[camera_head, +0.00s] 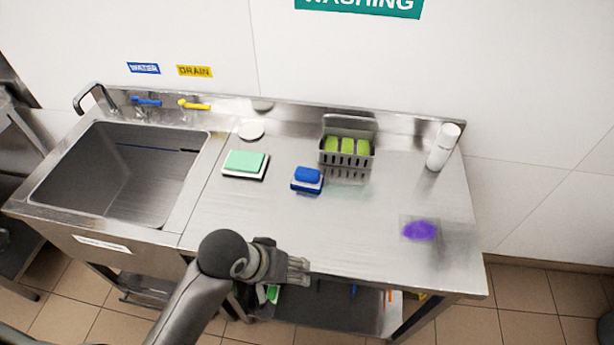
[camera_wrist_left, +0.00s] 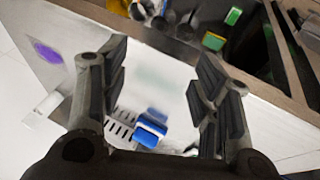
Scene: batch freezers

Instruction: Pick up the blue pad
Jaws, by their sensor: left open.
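The blue pad (camera_head: 307,175) lies on the steel counter, on a dark blue and white base, left of the grey basket. In the left wrist view the blue pad (camera_wrist_left: 152,125) shows low between the fingers, apart from them. My left gripper (camera_head: 298,268) is over the front edge of the counter, in front of the pad. In the left wrist view my left gripper (camera_wrist_left: 162,66) is open, with nothing between its fingers. My right gripper is not in view.
A green pad (camera_head: 246,161) lies left of the blue pad. A grey slotted basket (camera_head: 347,160) with green blocks stands behind right. A white bottle (camera_head: 442,147) and a purple patch (camera_head: 419,231) are farther right. A sink (camera_head: 130,175) is left. The front middle counter is clear.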

